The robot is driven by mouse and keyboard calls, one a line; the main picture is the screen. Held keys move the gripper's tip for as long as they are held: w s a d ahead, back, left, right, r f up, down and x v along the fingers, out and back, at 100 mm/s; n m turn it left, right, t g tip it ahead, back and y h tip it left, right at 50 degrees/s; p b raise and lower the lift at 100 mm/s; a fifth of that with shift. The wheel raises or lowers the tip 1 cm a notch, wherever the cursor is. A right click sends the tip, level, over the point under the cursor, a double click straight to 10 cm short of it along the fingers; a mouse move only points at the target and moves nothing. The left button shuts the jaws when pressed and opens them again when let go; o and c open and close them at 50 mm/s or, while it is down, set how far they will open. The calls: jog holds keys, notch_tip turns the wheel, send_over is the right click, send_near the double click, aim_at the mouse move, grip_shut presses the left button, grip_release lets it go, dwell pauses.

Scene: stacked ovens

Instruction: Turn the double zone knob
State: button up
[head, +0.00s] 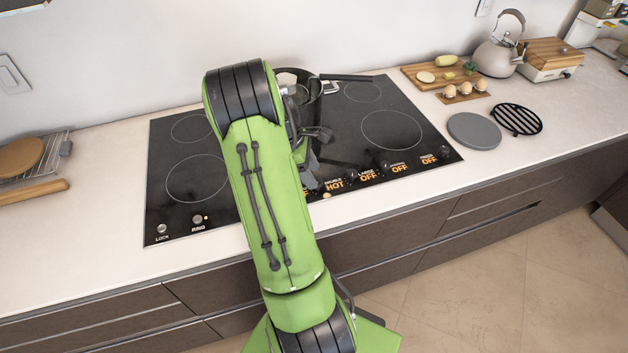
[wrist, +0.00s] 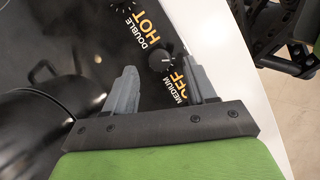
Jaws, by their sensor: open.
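My gripper (wrist: 162,70) is open, its two grey fingers spread above the front strip of the black cooktop (head: 210,205). In the wrist view a black knob (wrist: 161,61) shows between the fingertips, between the orange "DOUBLE HOT" label (wrist: 140,35) and the "MEDIUM OFF" label (wrist: 180,82). Another knob (wrist: 122,4) is cut by the top edge, beside "DOUBLE HOT". I cannot tell for sure which of the two belongs to the double zone, or whether the fingers touch one. In the head view, my arm hides part of the knob row; the HOT label (head: 335,185) shows just right of it.
A dark pan (head: 297,80) stands at the back of the cooktop, partly behind my arm. More knobs with OFF labels (head: 399,168) continue to the right. A kettle (head: 499,50), cutting board and trivet (head: 516,119) stand on the right counter. A wire rack is at left.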

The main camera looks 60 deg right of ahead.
aim_at(334, 185)
jog(key=x, duration=0.2)
jog(key=shift+s+f, duration=0.1)
jog(key=shift+f, duration=0.25)
grip_shut()
jog(key=shift+r, duration=0.1)
